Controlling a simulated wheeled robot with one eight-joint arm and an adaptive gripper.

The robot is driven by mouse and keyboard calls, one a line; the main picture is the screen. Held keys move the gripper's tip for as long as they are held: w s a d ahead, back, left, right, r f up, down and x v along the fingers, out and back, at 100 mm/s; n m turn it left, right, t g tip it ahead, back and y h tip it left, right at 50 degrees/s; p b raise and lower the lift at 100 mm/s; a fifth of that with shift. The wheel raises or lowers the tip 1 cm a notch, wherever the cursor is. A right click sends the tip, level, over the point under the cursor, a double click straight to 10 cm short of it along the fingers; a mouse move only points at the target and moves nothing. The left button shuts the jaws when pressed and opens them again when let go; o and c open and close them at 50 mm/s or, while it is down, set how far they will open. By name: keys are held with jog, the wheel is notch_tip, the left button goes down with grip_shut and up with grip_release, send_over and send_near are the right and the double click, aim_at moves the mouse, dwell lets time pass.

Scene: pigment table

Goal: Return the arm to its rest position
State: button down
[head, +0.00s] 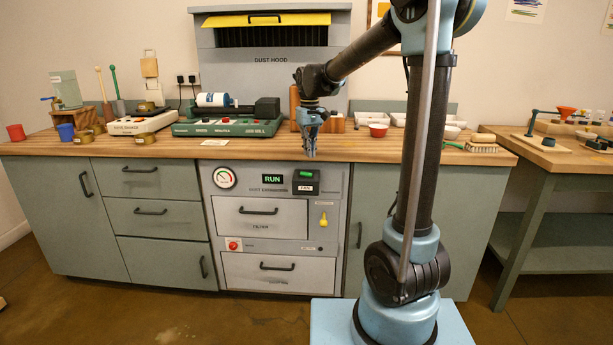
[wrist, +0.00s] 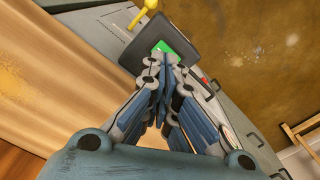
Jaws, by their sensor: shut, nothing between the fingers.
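My gripper (head: 311,150) hangs fingers-down at the front edge of the wooden counter (head: 340,148), in front of the dust hood's base in the head view. Its fingers are closed together and hold nothing. My arm reaches up from its base on the right and bends over to the left. In the wrist view my gripper (wrist: 165,62) points down with its fingertips together over the dark switch box with the green button (wrist: 160,48). The same switch box (head: 306,182) shows in the head view just below my fingertips. I cannot tell whether they touch.
The dust extractor front (head: 275,230) has a lit RUN display (head: 272,178), a round gauge (head: 224,177) and a yellow key-like tag (head: 323,219). A green machine (head: 228,127) stands left on the counter, and white bowls (head: 378,130) stand to the right. The floor in front is clear.

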jog(key=s+d+f+m+t, duration=0.1)
jog(key=s+d+f+m, duration=0.15)
jog(key=s+d, duration=1.25)
jog(key=s+d+f+m, duration=0.1)
jog(key=s+d+f, duration=0.1)
jog(key=s+f, duration=0.2)
jog(key=s+d+f+m, duration=0.1)
jog(key=s+d+f, duration=0.1)
jog(key=s+f, duration=0.2)
jog(key=s+d+f+m+t, duration=0.1)
jog(key=s+d+f, duration=0.1)
jog(key=s, duration=0.6)
jog(key=shift+s+d+f, duration=0.25)
jog(key=shift+s+f, duration=0.1)
jog(key=shift+f, duration=0.55)
jog(key=shift+w+f, duration=0.2)
jog(key=shift+w, duration=0.2)
